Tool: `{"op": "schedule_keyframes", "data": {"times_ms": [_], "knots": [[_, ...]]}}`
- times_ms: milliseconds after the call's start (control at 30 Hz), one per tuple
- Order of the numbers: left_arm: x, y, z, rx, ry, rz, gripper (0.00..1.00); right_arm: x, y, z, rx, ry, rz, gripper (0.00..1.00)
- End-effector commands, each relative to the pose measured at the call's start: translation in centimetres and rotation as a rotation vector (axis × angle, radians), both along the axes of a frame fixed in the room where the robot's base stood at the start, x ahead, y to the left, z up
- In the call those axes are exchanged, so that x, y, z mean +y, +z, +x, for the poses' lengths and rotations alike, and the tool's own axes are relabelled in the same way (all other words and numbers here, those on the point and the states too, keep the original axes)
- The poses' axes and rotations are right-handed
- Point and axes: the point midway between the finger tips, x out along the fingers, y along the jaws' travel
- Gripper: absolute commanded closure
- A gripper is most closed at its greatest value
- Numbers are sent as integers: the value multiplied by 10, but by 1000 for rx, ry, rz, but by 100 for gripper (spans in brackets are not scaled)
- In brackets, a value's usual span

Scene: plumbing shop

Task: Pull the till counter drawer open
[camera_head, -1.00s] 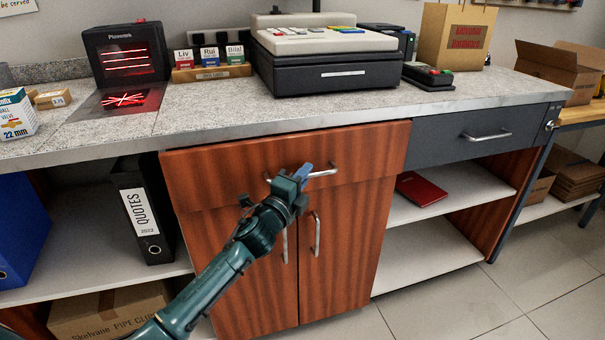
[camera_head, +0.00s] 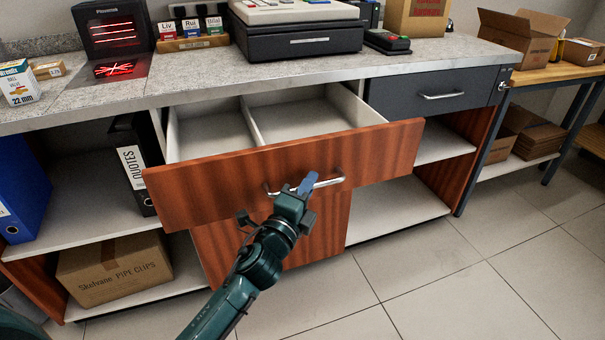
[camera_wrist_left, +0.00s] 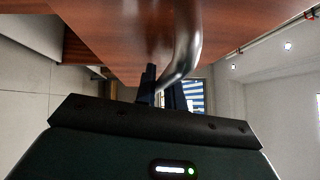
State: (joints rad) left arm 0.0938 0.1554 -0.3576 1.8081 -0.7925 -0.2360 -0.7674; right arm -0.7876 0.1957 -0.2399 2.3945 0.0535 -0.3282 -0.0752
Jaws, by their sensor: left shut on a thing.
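The till counter drawer (camera_head: 385,150) has a wood-grain front and stands well out from the counter. Its white inside (camera_head: 300,112) shows a divider and looks empty. My left gripper (camera_head: 303,187) is shut on the drawer's metal bar handle (camera_head: 328,183), left of the handle's middle. In the left wrist view the handle (camera_wrist_left: 187,45) runs down between the fingers (camera_wrist_left: 160,90), with the wooden drawer front (camera_wrist_left: 120,35) beyond. The cupboard doors below are partly hidden by the drawer and my arm. My right gripper is not in view.
The till (camera_head: 300,40), card reader (camera_head: 387,41) and scanner (camera_head: 112,35) stand on the counter (camera_head: 200,85). A grey drawer (camera_head: 432,92) at the right is shut. A carton (camera_head: 115,268) and binders (camera_head: 20,185) fill the left shelves. The tiled floor (camera_head: 480,285) is clear.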

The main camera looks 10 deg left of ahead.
Motion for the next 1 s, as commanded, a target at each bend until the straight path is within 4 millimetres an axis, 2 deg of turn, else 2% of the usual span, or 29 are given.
{"op": "schedule_keyframes", "data": {"times_ms": [100,300,700,733,1000], "knots": [[-7,0,-11,1,0,-1,100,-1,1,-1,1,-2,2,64],[-13,0,-20,0,0,0,100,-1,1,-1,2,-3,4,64],[-14,0,-21,0,0,1,100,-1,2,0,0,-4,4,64],[-14,0,-21,0,0,1,88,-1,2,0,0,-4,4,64],[-14,0,-21,0,0,1,68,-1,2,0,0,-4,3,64]]}}
